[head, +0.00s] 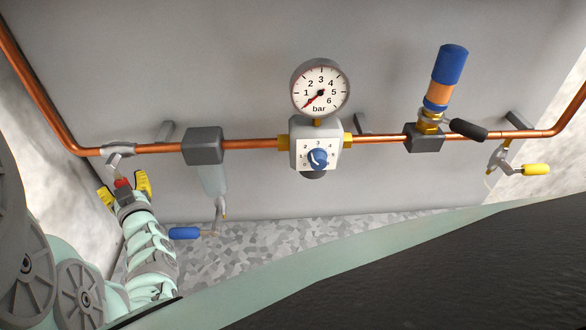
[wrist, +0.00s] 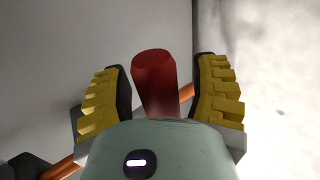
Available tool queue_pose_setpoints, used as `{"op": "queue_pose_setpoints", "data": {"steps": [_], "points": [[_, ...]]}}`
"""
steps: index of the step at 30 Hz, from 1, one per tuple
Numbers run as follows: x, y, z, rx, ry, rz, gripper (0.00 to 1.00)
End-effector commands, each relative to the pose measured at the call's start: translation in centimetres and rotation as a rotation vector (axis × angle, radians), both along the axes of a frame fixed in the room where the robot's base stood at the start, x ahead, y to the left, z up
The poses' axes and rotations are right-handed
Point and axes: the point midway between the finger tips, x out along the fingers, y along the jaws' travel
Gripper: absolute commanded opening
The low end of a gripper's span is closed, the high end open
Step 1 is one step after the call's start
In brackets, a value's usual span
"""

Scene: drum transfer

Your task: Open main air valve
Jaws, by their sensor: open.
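The valve with the red handle (head: 121,183) sits at the left end of the copper pipe, its grey metal lever (head: 119,157) reaching down from the pipe. My gripper (head: 124,186) is open, its yellow ribbed fingers on either side of the red handle. In the wrist view the red handle (wrist: 154,85) stands between the two fingers of my gripper (wrist: 158,75), with a visible gap on each side. The handle's lower end is hidden behind the gripper body. The pressure gauge (head: 321,88) has its red needle at the low end of the scale.
The copper pipe (head: 260,143) runs along the grey panel (head: 240,60). It carries a grey filter block (head: 203,146), a regulator with a blue knob (head: 318,158), and a black-handled valve (head: 467,129). A blue handle (head: 184,233) hangs below, and a yellow handle (head: 535,169) is at right.

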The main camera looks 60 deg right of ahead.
Motion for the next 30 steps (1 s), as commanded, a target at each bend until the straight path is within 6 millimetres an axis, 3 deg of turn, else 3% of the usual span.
{"op": "queue_pose_setpoints", "data": {"steps": [2,20,30], "points": [[-0.08,-0.15,-0.01,0.000,0.000,-0.004,0.64],[-0.08,-0.08,-0.02,0.000,0.000,-0.002,0.02],[-0.07,-0.04,0.03,0.000,-0.002,-0.001,0.00]]}}
